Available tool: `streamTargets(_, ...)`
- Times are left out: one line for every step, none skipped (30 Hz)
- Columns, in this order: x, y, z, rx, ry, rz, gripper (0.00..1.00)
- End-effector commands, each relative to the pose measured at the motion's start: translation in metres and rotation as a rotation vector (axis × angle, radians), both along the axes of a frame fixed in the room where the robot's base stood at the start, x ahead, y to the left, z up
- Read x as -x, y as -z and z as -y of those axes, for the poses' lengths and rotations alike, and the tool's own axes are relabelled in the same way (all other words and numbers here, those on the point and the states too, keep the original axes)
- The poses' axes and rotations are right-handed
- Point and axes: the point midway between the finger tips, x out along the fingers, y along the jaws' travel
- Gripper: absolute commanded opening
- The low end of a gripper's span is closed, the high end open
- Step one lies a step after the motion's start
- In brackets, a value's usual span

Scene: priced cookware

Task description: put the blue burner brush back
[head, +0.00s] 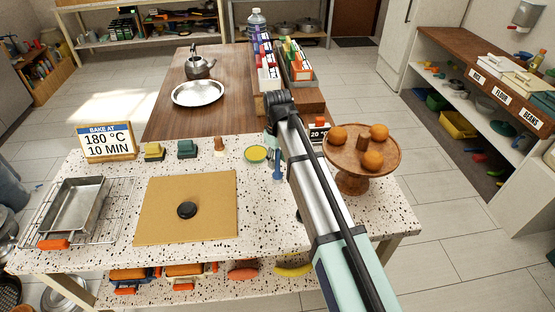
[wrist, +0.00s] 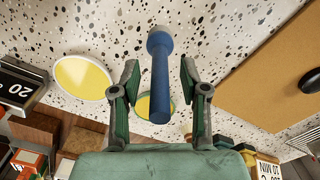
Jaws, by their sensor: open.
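The blue burner brush (wrist: 159,85) stands on the speckled counter, its handle reaching up toward the wrist camera. In the head view the brush (head: 277,166) shows just left of my arm, partly hidden. My gripper (wrist: 160,76) is open, with one finger on each side of the brush handle and a visible gap on both sides. In the head view the fingers are mostly hidden behind my wrist. No marked place for the brush can be made out for certain.
A yellow-green dish (head: 256,154) lies close to the brush. A larger yellow disc (wrist: 85,82) lies beside it in the wrist view. A wooden stand (head: 350,153) with oranges is to the right. A tan board (head: 210,220) with a black knob (head: 186,210) lies left.

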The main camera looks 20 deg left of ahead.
Motion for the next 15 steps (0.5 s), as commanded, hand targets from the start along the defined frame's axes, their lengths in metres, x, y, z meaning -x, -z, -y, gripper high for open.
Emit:
streamTargets(0.000, -0.003, 0.000, -0.001, 0.000, 0.001, 0.44)
streamTargets(-0.001, -0.005, 0.000, -0.001, 0.000, 0.001, 0.44)
streamTargets(-0.001, -0.009, -0.001, -0.001, 0.000, 0.002, 0.44)
streamTargets(-0.001, -0.013, -0.001, -0.001, 0.000, 0.002, 0.44)
streamTargets(-0.001, -0.017, -0.001, -0.002, 0.000, 0.002, 0.44)
streamTargets(-0.001, -0.023, -0.001, -0.001, 0.000, 0.002, 0.44)
streamTargets(-0.001, -0.028, -0.001, -0.001, 0.000, 0.002, 0.44)
streamTargets(-0.001, -0.033, -0.001, -0.002, 0.000, 0.003, 0.44)
streamTargets(-0.002, -0.041, -0.001, -0.002, 0.000, 0.003, 0.44)
streamTargets(-0.002, -0.046, -0.001, -0.002, 0.000, 0.002, 0.44)
streamTargets(-0.002, -0.052, -0.001, -0.002, 0.000, 0.003, 0.44)
streamTargets(-0.002, -0.060, -0.001, -0.002, 0.000, 0.003, 0.44)
streamTargets(-0.002, -0.065, -0.001, -0.002, 0.000, 0.002, 0.44)
streamTargets(-0.002, -0.071, -0.001, -0.002, 0.000, 0.002, 0.44)
streamTargets(-0.002, -0.078, -0.001, -0.002, 0.000, 0.002, 0.44)
